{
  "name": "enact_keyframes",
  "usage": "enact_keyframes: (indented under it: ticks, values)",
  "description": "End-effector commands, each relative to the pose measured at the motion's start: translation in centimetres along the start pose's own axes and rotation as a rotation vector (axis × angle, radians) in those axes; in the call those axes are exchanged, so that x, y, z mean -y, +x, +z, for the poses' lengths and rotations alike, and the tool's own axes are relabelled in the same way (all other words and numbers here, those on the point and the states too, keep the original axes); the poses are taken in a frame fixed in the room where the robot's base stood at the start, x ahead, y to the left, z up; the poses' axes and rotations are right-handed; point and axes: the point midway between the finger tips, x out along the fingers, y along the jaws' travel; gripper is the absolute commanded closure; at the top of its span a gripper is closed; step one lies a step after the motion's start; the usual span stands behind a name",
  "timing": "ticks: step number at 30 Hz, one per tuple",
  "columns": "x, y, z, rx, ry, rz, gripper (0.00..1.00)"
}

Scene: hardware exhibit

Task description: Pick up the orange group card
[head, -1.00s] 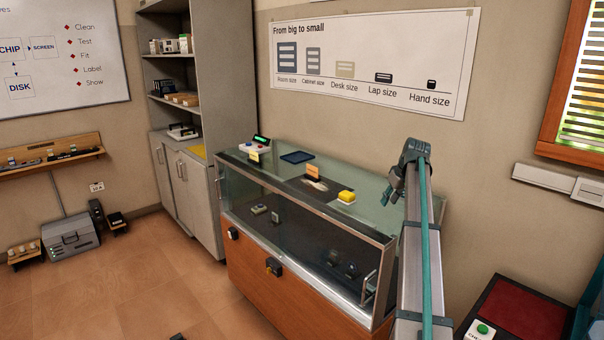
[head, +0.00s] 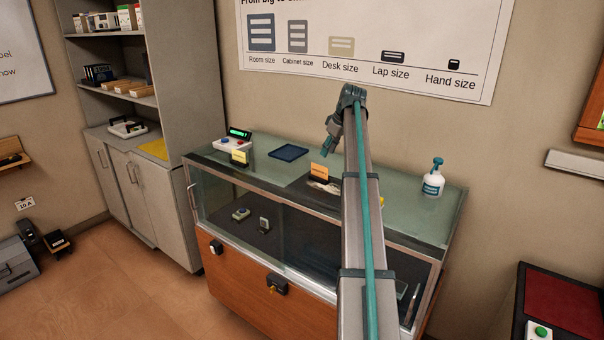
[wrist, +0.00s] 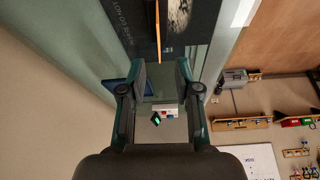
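The orange card (head: 319,171) stands upright in a dark holder on the glass top of the display case (head: 415,214). In the wrist view the orange card (wrist: 157,32) shows nearly edge-on as a thin orange strip, beyond the fingertips. My gripper (head: 328,148) hangs above the case top, close to the card in the head picture. In the wrist view my gripper (wrist: 160,76) has its two fingers wide apart with nothing between them. The card lies roughly in line with the gap, and the fingers do not appear to touch it.
A paler card (head: 239,157) stands by a device with a green display (head: 238,137). A dark blue tray (head: 288,153) lies between that device and the orange card. A white pump bottle (head: 433,182) stands right. My arm mostly hides a yellow object (head: 382,202).

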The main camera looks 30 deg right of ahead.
Motion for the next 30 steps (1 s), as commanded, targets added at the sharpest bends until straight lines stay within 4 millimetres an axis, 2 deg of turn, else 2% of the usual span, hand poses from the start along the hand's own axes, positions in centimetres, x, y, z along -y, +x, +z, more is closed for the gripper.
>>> enact_keyframes:
  ticks: [5,15,23,30]
  values:
    - [0.0,0.5,0.0,0.0,-0.006,-0.002,0.68]
    - [0.0,4.8,0.0,0.001,-0.006,-0.002,0.68]
    - [-0.1,6.3,0.1,0.0,-0.005,-0.002,0.68]
    - [-0.2,9.3,0.2,0.001,-0.006,-0.003,0.68]
